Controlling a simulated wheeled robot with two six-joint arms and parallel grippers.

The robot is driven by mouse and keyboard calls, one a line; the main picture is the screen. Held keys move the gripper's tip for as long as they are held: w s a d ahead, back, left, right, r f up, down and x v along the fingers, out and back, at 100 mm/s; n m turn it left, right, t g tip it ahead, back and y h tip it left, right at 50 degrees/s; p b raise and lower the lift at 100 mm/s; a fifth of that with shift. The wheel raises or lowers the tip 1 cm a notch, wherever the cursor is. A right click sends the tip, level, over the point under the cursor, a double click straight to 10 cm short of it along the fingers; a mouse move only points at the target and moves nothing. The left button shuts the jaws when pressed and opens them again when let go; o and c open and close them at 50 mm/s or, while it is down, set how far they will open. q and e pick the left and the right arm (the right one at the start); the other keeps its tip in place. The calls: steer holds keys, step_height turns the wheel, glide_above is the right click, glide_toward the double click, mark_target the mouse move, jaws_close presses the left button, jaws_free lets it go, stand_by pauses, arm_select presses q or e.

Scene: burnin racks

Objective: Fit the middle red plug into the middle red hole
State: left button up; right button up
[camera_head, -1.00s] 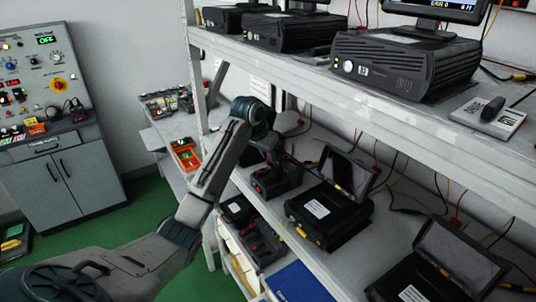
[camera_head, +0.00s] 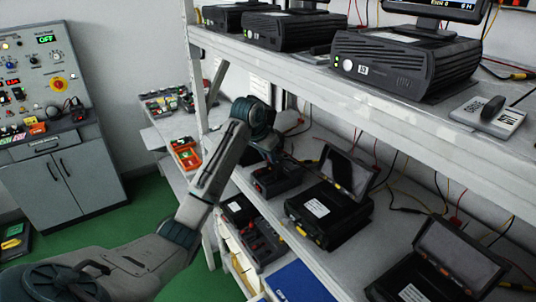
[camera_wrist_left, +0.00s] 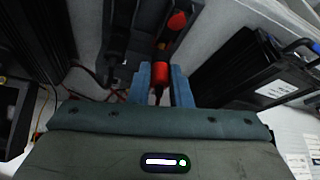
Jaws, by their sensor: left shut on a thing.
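My left gripper (camera_head: 277,152) reaches over the lower shelf, above a dark device (camera_head: 277,180); its fingertips are hard to make out there. In the left wrist view its two blue fingers (camera_wrist_left: 161,82) are shut on a red plug (camera_wrist_left: 161,60). The plug lies in line with a dark grey housing (camera_wrist_left: 145,28), where another red round part (camera_wrist_left: 177,21) shows farther up. I cannot tell whether the held plug touches the housing or is inside a hole. The holes themselves are not clearly visible. My right gripper is not in view.
An open black case (camera_head: 328,212) stands right of the arm on the lower shelf (camera_head: 372,252), with another at lower right. The upper shelf's front edge (camera_head: 400,118) runs close above. Red and yellow cables hang behind. A control cabinet (camera_head: 60,185) stands at left.

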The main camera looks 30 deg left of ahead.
arm_select(q)
steer(key=shift+f, duration=0.25)
steer(key=shift+f, duration=0.35)
stand_by(0.4)
stand_by(0.4)
steer(key=shift+f, duration=0.45)
stand_by(0.3)
steer(key=o, duration=1.3)
steer(key=shift+s, duration=0.1)
steer(key=shift+r, duration=2.8)
